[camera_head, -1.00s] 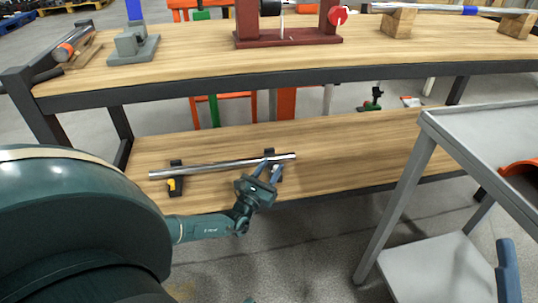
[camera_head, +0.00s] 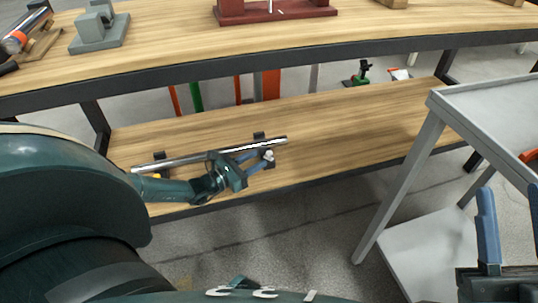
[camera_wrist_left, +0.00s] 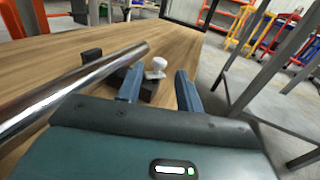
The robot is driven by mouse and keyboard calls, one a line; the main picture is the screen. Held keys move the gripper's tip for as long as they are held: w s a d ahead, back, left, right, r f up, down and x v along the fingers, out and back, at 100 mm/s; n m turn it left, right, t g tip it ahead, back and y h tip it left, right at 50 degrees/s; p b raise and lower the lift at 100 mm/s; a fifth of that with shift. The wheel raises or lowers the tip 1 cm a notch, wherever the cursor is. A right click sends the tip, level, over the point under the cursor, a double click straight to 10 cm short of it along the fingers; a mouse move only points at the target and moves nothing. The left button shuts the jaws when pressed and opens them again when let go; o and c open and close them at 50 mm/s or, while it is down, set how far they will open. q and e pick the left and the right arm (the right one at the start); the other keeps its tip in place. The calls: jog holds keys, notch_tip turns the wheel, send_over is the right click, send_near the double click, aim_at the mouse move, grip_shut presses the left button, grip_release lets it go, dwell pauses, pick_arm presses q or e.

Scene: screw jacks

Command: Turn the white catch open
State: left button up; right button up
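The white catch (camera_head: 269,155) sits on a black holder at the right end of the steel bar (camera_head: 190,158), on the lower wooden shelf. In the left wrist view the white catch (camera_wrist_left: 157,66) shows as a rounded knob on its black holder (camera_wrist_left: 148,88), ahead of the gap between my fingers. My left gripper (camera_head: 258,157) is open, its blue fingers pointing right towards the catch. In the left wrist view its fingers (camera_wrist_left: 158,86) are apart with nothing between their pads that I can make out. My right gripper (camera_head: 511,190) is open and empty at the right edge.
A second holder with a yellow catch (camera_head: 157,176) is partly hidden by my left arm. A grey cart (camera_head: 470,110) stands at right. The upper bench top (camera_head: 170,45) overhangs the shelf. The shelf (camera_head: 360,135) is clear right of the bar.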

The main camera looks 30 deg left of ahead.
aim_at(267, 154)
pick_arm(q)
jog(key=b+x, duration=0.1)
jog(key=x, duration=0.3)
jog(key=shift+w+d+f, duration=0.1)
jog(key=shift+w, duration=0.15)
jog(key=shift+w+d, duration=0.2)
jog(key=shift+w, duration=0.45)
pick_arm(e)
jog(key=shift+s+r+n+y, duration=0.15)
jog(key=shift+r+n+y, duration=0.35)
jog(key=shift+n+y, duration=0.25)
jog(key=shift+s+r+n+y, duration=0.15)
jog(key=shift+r+n+y, duration=0.3)
jog(key=shift+n+y, duration=0.3)
pick_arm(q)
jog(key=shift+c, duration=0.3)
grip_shut()
